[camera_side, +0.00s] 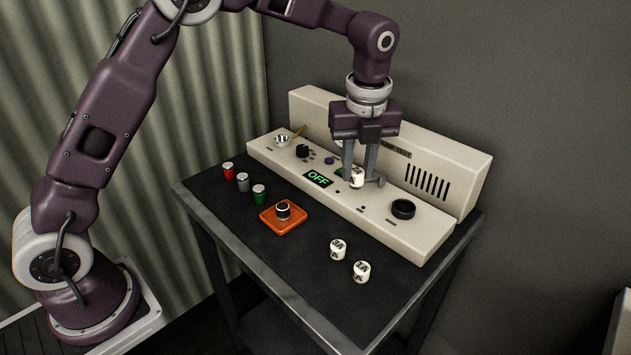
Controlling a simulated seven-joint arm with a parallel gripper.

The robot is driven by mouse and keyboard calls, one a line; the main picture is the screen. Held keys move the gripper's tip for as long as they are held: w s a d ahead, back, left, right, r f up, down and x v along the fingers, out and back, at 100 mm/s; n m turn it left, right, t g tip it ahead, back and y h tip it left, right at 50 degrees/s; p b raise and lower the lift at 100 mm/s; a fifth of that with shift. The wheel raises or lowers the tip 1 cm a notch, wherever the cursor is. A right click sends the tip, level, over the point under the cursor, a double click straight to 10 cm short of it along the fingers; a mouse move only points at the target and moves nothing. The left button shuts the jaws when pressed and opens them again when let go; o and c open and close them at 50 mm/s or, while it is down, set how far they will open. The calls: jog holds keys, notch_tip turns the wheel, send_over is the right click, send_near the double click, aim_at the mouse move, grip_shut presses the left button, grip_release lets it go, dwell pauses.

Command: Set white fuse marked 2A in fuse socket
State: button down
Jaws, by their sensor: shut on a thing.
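My gripper (364,180) points down over the top of the cream brewer panel (415,219) and is shut on a white fuse (357,177). The marking on this fuse is too small to read surely. The fuse is at or just above the panel surface, to the right of the green OFF display; the fingers partly hide it and I cannot tell whether it is seated. The fuse socket is not clearly visible, as the fingers and fuse cover that spot. Two other white fuses with black markings, a left one (337,249) and a right one (361,271), stand on the table.
The dark table (290,265) also holds red (228,171), grey (242,182) and green (259,194) capped cylinders. An orange tray (273,222) holds a dark knob-like part (283,209).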

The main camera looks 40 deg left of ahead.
jog(key=shift+w+d+f+m+t+h, duration=0.15)
jog(key=shift+w+d+f+m, duration=0.55)
jog(key=shift+w+d+m, duration=0.5)
jog(key=shift+w+d+f+m+t+h, duration=0.1)
jog(key=shift+w+d+f+m, duration=0.65)
jog(key=shift+w+d+m, duration=0.5)
jog(key=shift+w+d+f+m+t+h, duration=0.15)
jog(key=shift+w+d+f+m, duration=0.55)
jog(key=shift+w+d+m, duration=0.55)
jog(key=shift+a+f, duration=0.1)
jog(key=shift+f, duration=0.2)
jog(key=shift+f, duration=0.45)
jog(key=shift+f, duration=0.4)
jog(key=c, duration=0.7)
grip_release()
jog(key=shift+r, duration=4.1)
